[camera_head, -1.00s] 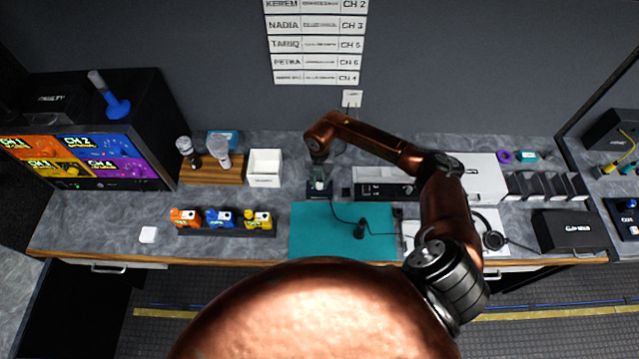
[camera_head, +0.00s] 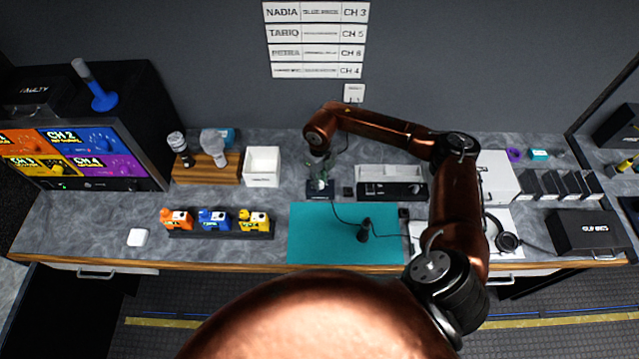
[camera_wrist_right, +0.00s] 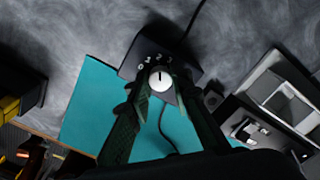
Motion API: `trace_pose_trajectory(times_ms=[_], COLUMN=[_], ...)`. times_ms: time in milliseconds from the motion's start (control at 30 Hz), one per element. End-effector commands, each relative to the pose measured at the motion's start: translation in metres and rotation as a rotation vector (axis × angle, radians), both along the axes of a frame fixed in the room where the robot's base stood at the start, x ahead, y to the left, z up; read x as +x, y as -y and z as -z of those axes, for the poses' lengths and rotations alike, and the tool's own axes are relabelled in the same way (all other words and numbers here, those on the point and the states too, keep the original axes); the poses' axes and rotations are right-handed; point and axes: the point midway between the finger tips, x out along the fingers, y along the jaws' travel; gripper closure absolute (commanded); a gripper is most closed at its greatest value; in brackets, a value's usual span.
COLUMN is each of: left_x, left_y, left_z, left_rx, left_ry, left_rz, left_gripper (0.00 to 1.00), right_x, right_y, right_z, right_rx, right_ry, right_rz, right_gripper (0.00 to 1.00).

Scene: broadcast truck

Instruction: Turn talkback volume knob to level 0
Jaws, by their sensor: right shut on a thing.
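The talkback volume knob (camera_wrist_right: 160,80) is a round white dial with a dark pointer line, on a small dark box (camera_wrist_right: 150,50) with several level marks from 0 upward. The pointer looks nearly straight up in the right wrist view, roughly toward the 2; the exact level is hard to tell. My right gripper (camera_wrist_right: 161,90) has its two dark green fingers shut on the knob from either side. In the head view, this gripper (camera_head: 320,170) points down over the box (camera_head: 320,188), largely covering the knob. My left gripper is not in view.
A teal mat (camera_head: 310,235) lies in front of the box, with a small black microphone (camera_head: 363,230) on it. A black panel (camera_head: 395,190) stands right of the box. A white bin (camera_head: 262,166) and coloured camera-like units (camera_head: 215,219) are to the left.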

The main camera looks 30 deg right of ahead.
Motion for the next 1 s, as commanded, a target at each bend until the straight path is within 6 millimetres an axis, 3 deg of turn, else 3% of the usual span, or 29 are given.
trace_pose_trajectory(times_ms=[500,1000], left_x=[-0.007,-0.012], left_y=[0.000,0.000], left_z=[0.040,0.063], left_rx=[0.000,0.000], left_ry=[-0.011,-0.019], left_rz=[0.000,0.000], left_gripper=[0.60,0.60], right_x=[0.001,0.000], right_y=[0.001,-0.001], right_z=[0.002,0.000], right_rx=[-0.002,-0.001], right_ry=[0.002,0.003], right_rz=[-0.487,-0.856], right_gripper=[1.00,1.00])
